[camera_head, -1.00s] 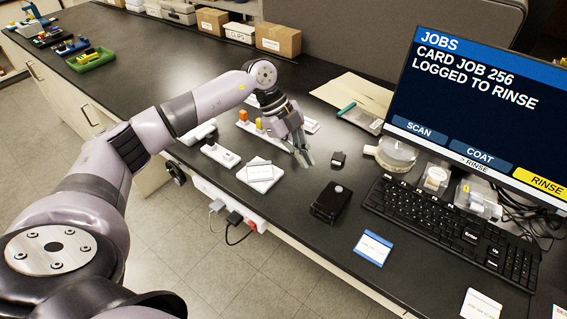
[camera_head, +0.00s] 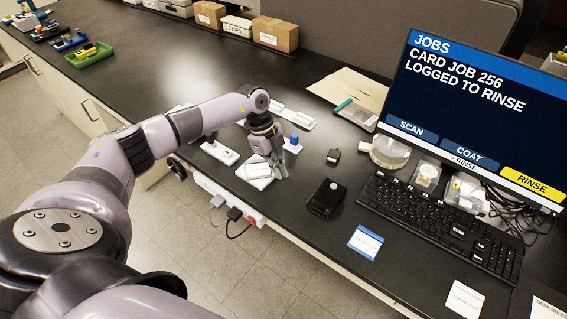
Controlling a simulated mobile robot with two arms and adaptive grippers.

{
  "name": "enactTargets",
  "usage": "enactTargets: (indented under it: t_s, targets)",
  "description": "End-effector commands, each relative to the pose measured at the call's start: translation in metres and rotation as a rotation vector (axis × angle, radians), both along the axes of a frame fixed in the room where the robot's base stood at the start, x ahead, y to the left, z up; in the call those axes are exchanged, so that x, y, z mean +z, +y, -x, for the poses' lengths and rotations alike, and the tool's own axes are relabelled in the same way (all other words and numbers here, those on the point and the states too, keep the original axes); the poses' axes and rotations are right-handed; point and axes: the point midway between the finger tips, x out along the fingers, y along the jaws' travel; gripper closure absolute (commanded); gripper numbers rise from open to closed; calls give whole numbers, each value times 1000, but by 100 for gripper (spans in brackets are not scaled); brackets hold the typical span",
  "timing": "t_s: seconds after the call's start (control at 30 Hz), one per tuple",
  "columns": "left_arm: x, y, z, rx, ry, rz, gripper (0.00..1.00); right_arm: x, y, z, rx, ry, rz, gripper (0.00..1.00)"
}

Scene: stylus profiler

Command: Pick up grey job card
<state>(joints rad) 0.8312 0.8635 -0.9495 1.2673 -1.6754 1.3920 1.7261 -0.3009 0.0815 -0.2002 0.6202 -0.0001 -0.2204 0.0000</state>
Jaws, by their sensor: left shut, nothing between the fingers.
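My left gripper (camera_head: 281,172) is low over the bench, shut and empty, with its fingers pointing down. Its tips are just right of a pale card (camera_head: 257,169) lying on a white pad (camera_head: 258,184); I cannot tell whether they touch. A blue-edged card (camera_head: 365,242) lies flat near the bench's front edge. A pale card (camera_head: 465,299) lies to its right, below the keyboard. Another card (camera_head: 549,309) is cut off at the lower right corner. I cannot tell for sure which card is the grey one. My right gripper is not in view.
A black box (camera_head: 326,199) with a round knob stands right of the gripper. A small black block (camera_head: 333,156) is behind it. The keyboard (camera_head: 440,222) and monitor (camera_head: 470,110) fill the right side.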

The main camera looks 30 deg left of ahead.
Motion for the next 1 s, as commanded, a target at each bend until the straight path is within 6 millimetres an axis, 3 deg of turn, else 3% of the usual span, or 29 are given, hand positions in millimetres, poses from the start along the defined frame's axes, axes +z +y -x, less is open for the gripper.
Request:
enactTargets:
  t_s: [0.5,0.77,1.0]
  targets:
    - [-1,11,-1,-1,0,0,100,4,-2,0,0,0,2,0]
    - [-1,39,-3,1,-1,0,100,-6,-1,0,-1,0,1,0]
    - [0,39,-3,-1,0,1,100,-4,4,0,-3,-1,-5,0]
